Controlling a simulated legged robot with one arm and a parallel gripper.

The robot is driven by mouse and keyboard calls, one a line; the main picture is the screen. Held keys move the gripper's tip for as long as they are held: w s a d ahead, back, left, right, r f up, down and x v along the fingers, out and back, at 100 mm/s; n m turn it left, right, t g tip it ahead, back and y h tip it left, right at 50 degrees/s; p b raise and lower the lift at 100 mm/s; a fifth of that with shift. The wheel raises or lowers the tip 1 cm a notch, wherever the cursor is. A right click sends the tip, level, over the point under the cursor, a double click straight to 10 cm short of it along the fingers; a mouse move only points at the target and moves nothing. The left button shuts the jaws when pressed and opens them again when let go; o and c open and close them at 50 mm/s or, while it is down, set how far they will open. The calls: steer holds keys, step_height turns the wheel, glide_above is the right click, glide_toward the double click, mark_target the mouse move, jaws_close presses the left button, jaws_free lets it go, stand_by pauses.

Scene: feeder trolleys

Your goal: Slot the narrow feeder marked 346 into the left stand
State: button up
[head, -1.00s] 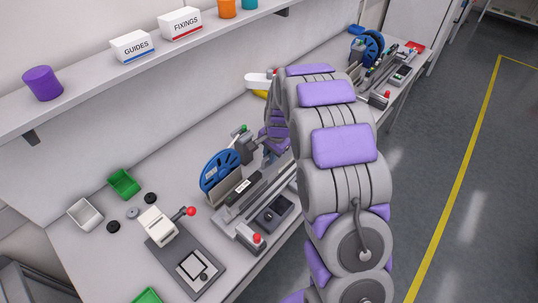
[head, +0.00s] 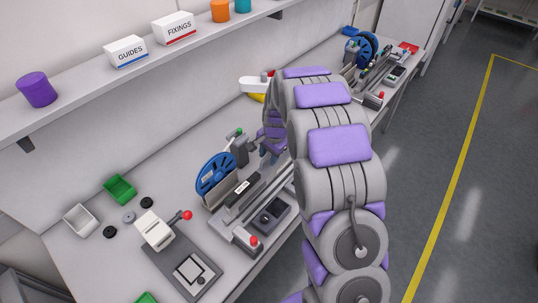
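The nearer stand (head: 231,222) is a grey slotted base on the bench. A blue reel (head: 212,180) stands upright at its back end. A dark narrow feeder body with a white label (head: 243,186) lies along it beside the reel; the label is too small to read. A grey upright block with a green top (head: 240,149) stands just behind the reel. My gripper (head: 257,147) is by that block, at the end of my arm, which arches over from the right. Its fingers are too small and partly hidden, so I cannot tell whether they touch or grip the block.
A second stand with a blue reel (head: 366,46) is farther along the bench. A device with a red-knobbed lever (head: 160,235), a green bin (head: 120,188) and a white bin (head: 82,220) are at left. A shelf (head: 80,93) overhangs the back. Floor at right is clear.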

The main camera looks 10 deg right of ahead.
steer(key=shift+o, duration=0.6)
steer(key=shift+a, duration=0.25)
step_height(320, 180, up, 17)
steer(key=s+d+p, duration=0.2)
steer(key=s, duration=0.1)
steer(key=s+a+f+n+g+h+b, duration=0.1)
steer(key=s+n, duration=0.9)
steer(key=s, duration=3)
steer(key=a+g+b, duration=0.2)
steer(key=a+b, duration=0.1)
steer(key=shift+s+f+n, duration=0.35)
steer(key=shift+n, duration=0.05)
steer(key=shift+c, duration=0.5)
steer(key=shift+a, duration=0.1)
